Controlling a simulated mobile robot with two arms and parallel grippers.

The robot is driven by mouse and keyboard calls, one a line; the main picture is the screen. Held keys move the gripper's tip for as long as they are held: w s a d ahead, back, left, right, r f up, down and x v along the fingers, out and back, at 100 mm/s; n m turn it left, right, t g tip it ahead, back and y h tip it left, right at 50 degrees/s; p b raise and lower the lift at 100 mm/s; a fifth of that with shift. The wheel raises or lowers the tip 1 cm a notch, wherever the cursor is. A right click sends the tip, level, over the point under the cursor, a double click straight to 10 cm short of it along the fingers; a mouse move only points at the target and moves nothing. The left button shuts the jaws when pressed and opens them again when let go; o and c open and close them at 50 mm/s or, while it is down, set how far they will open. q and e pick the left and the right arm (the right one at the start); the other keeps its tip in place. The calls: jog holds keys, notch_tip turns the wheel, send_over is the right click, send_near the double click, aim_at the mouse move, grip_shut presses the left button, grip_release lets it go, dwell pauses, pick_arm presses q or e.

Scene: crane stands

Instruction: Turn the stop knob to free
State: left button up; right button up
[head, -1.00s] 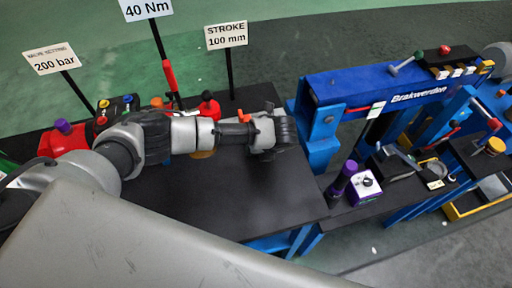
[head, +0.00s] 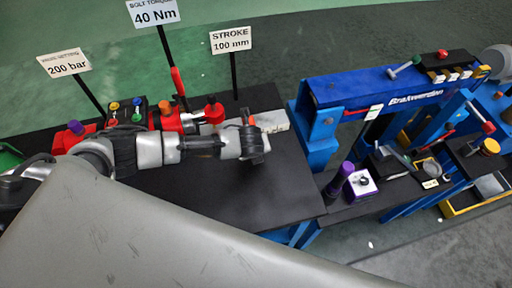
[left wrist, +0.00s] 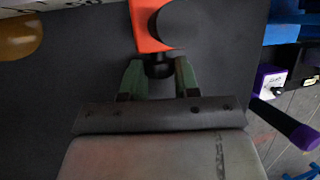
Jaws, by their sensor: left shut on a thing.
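My left gripper (head: 256,143) is over the black tabletop at the left. In the left wrist view its two greenish fingers (left wrist: 160,78) stand on either side of the dark neck of an orange-red tool (left wrist: 152,28), whose far end is cut off by the frame. A bit of orange shows by the gripper in the head view. A small white and purple box (head: 361,185) with a dark knob (head: 363,181) on top stands on the low shelf to the right, apart from the gripper. I cannot tell whether this is the stop knob. My right gripper is not in view.
A blue press frame (head: 350,88) stands right of the table. Red parts and signs, including the STROKE sign (head: 231,40), line the table's back. The table's front middle is bare.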

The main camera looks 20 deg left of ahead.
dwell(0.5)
pick_arm(q)
jog(key=o, duration=0.6)
jog(key=shift+o, duration=0.2)
jog(key=shift+s+r, duration=0.1)
jog(key=shift+r, duration=0.05)
jog(key=v, duration=1)
jog(key=shift+s+r, duration=0.15)
jog(key=shift+r, duration=0.05)
jog(key=shift+a, duration=0.1)
